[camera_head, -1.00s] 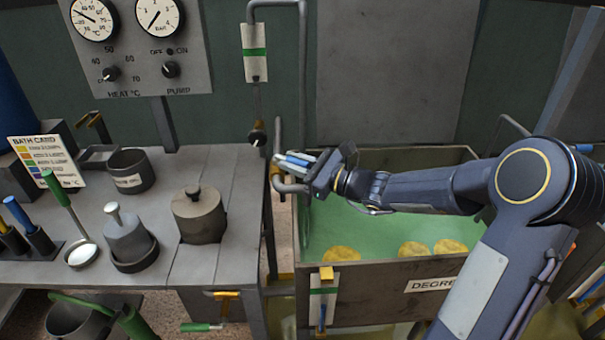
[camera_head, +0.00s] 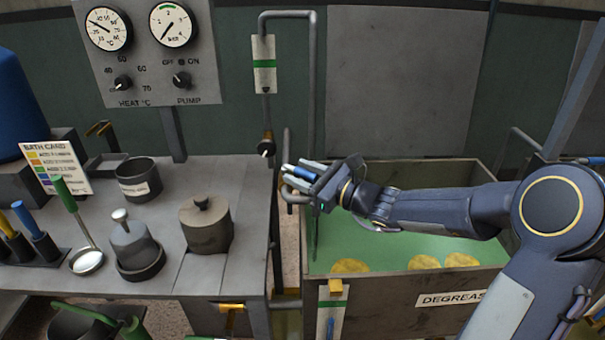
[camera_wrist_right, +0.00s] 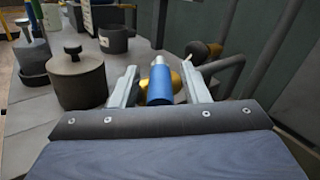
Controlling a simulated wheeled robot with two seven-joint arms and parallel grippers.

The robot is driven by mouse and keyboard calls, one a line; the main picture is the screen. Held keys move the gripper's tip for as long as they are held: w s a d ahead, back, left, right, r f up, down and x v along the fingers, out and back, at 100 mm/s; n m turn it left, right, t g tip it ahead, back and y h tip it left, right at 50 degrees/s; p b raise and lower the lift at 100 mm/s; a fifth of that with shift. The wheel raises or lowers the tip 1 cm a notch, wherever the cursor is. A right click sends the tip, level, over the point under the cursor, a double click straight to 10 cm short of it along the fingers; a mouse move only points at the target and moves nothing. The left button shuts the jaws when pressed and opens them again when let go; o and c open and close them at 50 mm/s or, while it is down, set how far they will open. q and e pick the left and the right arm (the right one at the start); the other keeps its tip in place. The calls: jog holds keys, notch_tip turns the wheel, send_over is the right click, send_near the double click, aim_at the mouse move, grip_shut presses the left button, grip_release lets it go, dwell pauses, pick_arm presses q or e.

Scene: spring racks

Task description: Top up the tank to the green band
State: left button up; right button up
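The tank (camera_head: 398,290) is a grey open bath labelled DEGREASE, with green liquid (camera_head: 375,250) and several yellow pieces inside. A white level strip (camera_head: 331,310) on its front has a green band; a blue column shows below the band. My right gripper (camera_head: 293,177) is at the pipework by the tank's left rear corner. In the right wrist view its fingers (camera_wrist_right: 160,88) stand apart on either side of a blue cylindrical handle (camera_wrist_right: 159,86), with a gap on each side. A yellow part shows behind it. My left gripper is not in view.
A wall panel (camera_head: 150,75) has two gauges and HEAT and PUMP knobs. A second green-banded strip (camera_head: 264,63) hangs by a pipe (camera_head: 312,110). A bench (camera_head: 185,262) at left holds pots, a ladle (camera_head: 86,262) and a bath card (camera_head: 55,165).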

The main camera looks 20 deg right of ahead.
jog(key=v, duration=0.7)
jog(key=shift+s+d, duration=0.25)
jog(key=shift+s, duration=0.1)
jog(key=shift+w+d+n+b, duration=0.15)
jog(key=shift+d+n+b, duration=0.15)
jog(key=shift+d+n, duration=0.1)
jog(key=c, duration=0.4)
jog(key=d+n, duration=0.2)
jog(key=w+d+n+y+b, duration=0.1)
jog(key=n, duration=0.2)
jog(key=shift+d, duration=0.35)
jog(key=c, duration=0.5)
jog(key=d+n+y, duration=0.1)
jog(key=d+n, duration=0.1)
jog(key=n, duration=0.1)
jog(key=d+f+n+g+b, duration=0.1)
jog(key=n, duration=0.2)
jog(key=d+n+g+y, duration=0.1)
jog(key=d+n, duration=0.1)
jog(key=n, duration=0.1)
jog(key=shift+d+f+y+b, duration=0.3)
jog(key=shift+d, duration=0.05)
jog(key=w+a+r+n+p, duration=0.1)
jog(key=w+a, duration=0.3)
jog(key=a, duration=0.6)
jog(key=shift+n+g, duration=0.3)
